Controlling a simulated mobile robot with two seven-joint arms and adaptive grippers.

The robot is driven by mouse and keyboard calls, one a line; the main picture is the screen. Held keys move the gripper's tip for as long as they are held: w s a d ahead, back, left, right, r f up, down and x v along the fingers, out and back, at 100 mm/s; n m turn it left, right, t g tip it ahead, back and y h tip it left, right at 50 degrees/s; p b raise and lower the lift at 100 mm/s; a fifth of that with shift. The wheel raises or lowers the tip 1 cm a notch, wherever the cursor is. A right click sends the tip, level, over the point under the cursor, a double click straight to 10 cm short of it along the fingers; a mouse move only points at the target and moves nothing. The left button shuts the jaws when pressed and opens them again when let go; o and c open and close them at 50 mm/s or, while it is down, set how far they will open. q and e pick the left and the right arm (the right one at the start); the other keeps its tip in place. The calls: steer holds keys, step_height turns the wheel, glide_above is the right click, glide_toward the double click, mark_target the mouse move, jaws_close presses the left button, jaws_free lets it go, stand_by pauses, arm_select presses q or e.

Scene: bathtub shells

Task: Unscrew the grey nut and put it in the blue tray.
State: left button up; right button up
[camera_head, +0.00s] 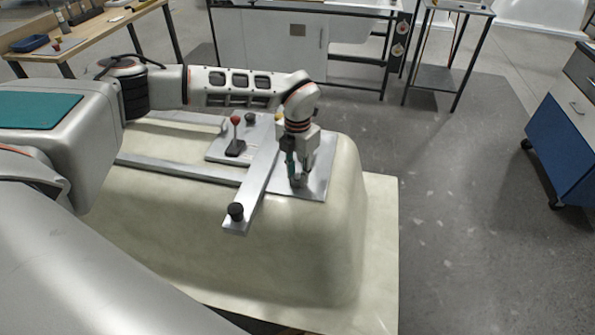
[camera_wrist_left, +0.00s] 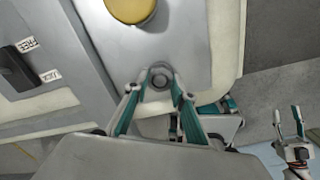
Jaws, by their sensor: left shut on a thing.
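My left gripper (camera_head: 300,178) points down at the right end of the metal fixture on the cream shell. In the left wrist view, its fingertips (camera_wrist_left: 160,80) are shut on the sides of a round grey nut (camera_wrist_left: 160,77), which sits at the metal plate near its edge. Whether the nut is still on its thread cannot be told. The blue tray (camera_head: 29,43) lies on the wooden workbench at the far upper left. My right gripper (camera_wrist_left: 288,128) shows small at the right of the left wrist view, its fingers apart and empty.
A metal bar (camera_head: 256,190) with a black knob (camera_head: 236,211) lies beside the left gripper. A red-topped lever (camera_head: 235,136) stands behind it. A yellow knob (camera_wrist_left: 130,8) is near the nut. A blue cabinet (camera_head: 563,140) stands at right; the floor between is clear.

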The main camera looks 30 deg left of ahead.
arm_select(q)
steer(key=shift+n, duration=0.4)
steer(key=o, duration=1.2)
steer(key=shift+c, duration=0.8)
